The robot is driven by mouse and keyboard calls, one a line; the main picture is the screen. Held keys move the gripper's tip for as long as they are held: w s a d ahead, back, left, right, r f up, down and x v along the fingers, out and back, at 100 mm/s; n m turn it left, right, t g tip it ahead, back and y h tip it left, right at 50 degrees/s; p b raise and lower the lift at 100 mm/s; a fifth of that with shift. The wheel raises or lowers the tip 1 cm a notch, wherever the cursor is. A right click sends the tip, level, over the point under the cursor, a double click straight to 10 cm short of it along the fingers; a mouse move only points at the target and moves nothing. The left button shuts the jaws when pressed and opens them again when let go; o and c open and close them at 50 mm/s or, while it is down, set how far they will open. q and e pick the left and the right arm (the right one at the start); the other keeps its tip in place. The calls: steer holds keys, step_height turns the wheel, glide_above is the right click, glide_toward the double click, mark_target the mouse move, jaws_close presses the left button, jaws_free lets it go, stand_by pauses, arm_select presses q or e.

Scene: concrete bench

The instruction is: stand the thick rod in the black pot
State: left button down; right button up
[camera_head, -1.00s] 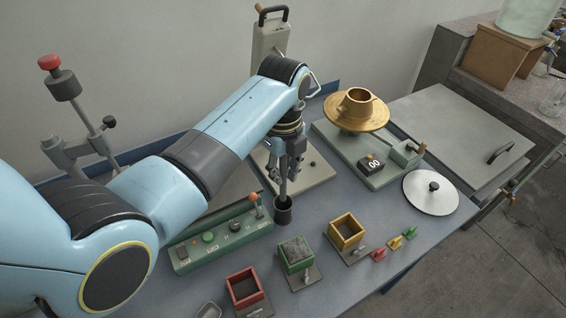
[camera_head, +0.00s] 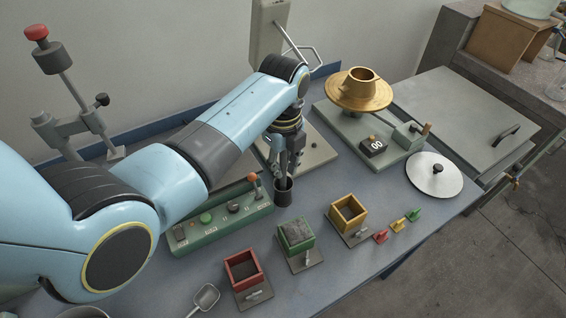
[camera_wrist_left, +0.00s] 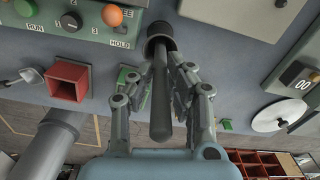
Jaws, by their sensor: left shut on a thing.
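The black pot (camera_head: 283,194) stands upright on the bench, just behind the green box and beside the control panel. My left gripper (camera_head: 287,165) is directly above it, pointing down, with its fingertips close to the rim. In the left wrist view the gripper (camera_wrist_left: 182,90) is shut on the dark thick rod (camera_wrist_left: 160,105), whose near end sticks up between the fingers. The rod's far end reaches the mouth of the pot (camera_wrist_left: 158,42) and appears to be inside it. How deep it sits is hidden. My right gripper is not in view.
A green control panel (camera_head: 222,222) with a lever is left of the pot. Red (camera_head: 243,271), green (camera_head: 297,237) and yellow (camera_head: 347,213) boxes stand in front. A brass funnel stand (camera_head: 360,92) and a round lid (camera_head: 434,177) are to the right. A scoop (camera_head: 204,299) lies at the front.

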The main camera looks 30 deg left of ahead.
arm_select(q)
steer(key=c, duration=1.2)
jaws_free()
step_height(320, 180, up, 12)
steer(key=shift+r, duration=0.1)
